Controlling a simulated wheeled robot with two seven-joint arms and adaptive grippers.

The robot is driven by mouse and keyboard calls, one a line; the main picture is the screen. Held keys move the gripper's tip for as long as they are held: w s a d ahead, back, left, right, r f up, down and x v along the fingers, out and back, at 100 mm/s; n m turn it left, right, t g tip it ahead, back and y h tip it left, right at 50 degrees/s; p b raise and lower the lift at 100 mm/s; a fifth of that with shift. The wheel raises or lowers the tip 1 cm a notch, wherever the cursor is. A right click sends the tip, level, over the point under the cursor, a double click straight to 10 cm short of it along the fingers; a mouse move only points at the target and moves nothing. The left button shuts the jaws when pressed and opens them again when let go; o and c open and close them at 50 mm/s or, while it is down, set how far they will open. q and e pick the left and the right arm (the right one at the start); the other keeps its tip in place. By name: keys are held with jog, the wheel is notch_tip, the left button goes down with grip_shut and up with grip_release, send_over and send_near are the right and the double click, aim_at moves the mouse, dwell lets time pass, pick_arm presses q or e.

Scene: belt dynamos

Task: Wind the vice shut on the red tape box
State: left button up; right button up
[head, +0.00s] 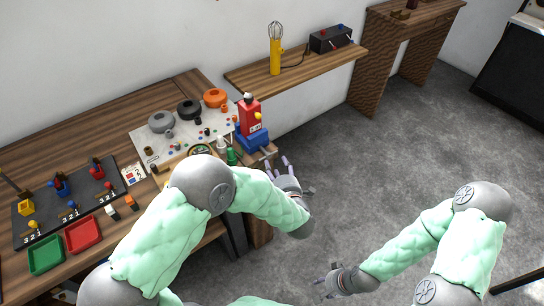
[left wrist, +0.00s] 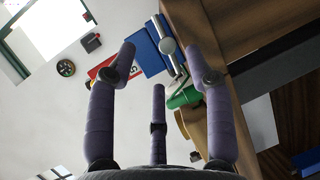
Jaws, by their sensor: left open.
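The blue vice (head: 252,138) stands at the right end of the workbench, with the red tape box (head: 250,115) upright in its top. In the left wrist view, the blue vice (left wrist: 148,52) shows its grey screw end and cross bar (left wrist: 167,46) facing me. The red box (left wrist: 100,69) is partly hidden behind a finger there. My left gripper (head: 285,165) is open and empty, just off the bench's right end, with the bar ahead between its fingers. I see no clear contact. My right gripper (head: 323,281) hangs over the floor, its fingers apart and empty.
A pale board (head: 160,148) with pulleys lies behind. Red (head: 84,234) and green (head: 46,255) trays are at left. A shelf (head: 300,68) hangs above. Floor at right is clear.

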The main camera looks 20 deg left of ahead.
aim_at(272, 154)
pick_arm(q)
jog(key=b+x, duration=0.1)
jog(key=x, duration=0.6)
jog(key=shift+c, duration=0.3)
jog(key=shift+s, duration=0.1)
grip_shut()
